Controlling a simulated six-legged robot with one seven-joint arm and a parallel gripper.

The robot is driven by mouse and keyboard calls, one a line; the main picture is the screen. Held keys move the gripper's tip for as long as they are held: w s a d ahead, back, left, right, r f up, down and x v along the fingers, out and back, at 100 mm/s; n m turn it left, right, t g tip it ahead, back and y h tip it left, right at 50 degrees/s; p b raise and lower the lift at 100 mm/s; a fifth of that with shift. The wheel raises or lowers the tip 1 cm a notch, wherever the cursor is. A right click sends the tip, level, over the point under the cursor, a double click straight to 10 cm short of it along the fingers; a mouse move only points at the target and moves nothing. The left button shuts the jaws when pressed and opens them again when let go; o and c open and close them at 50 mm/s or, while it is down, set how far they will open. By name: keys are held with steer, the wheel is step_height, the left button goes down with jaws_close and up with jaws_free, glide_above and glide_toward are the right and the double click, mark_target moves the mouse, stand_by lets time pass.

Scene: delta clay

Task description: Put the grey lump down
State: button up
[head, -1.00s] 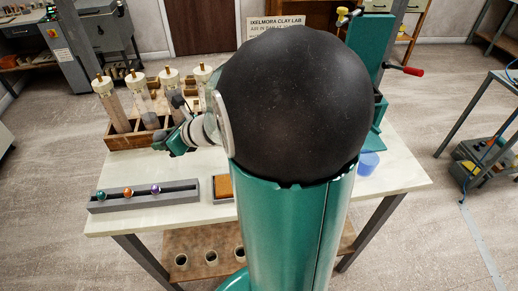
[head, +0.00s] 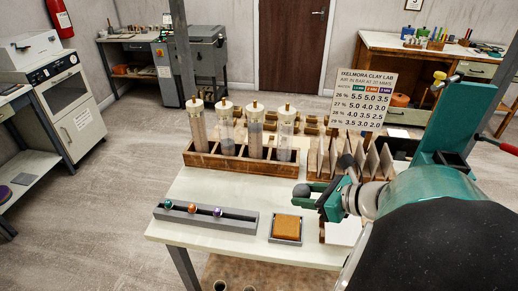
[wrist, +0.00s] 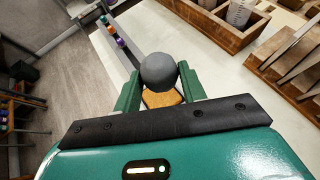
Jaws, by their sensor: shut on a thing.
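The grey lump (head: 301,190) is a dark, rounded ball at the tip of my gripper (head: 312,195). In the wrist view the lump (wrist: 159,69) sits between the two green fingers of my gripper (wrist: 160,78), which are shut on it. In the head view it appears over the white table (head: 190,186), behind the small tray with an orange-brown pad (head: 286,226). In the wrist view the pad (wrist: 162,98) shows just below the lump, partly hidden by it. I cannot tell the lump's height above the table.
A grey rail (head: 240,219) with green, orange and purple balls lies at the table's front left. A wooden rack (head: 225,163) with several clear cylinders stands behind. Upright boards (head: 365,160) and a number sign (head: 365,98) are at the back. A green press (head: 462,120) stands right.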

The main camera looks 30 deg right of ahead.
steer(key=w+d+f, duration=0.2)
steer(key=w, duration=0.1)
steer(key=w+d+f, duration=0.2)
steer(key=w+f, duration=0.1)
steer(key=w+d+f, duration=0.3)
steer(key=shift+w+d+f, duration=0.1)
steer(key=shift+w+f, duration=0.05)
steer(key=shift+w, duration=0.1)
steer(key=shift+w+d+f, duration=0.2)
steer(key=shift+w+f, duration=0.05)
steer(key=shift+f, duration=0.15)
steer(key=shift+w+d+f, duration=0.1)
steer(key=shift+f, duration=0.8)
steer(key=shift+w+d+f, duration=0.1)
steer(key=shift+f, duration=0.75)
steer(key=shift+a+f, duration=0.1)
steer(key=shift+f, duration=0.05)
steer(key=o, duration=1)
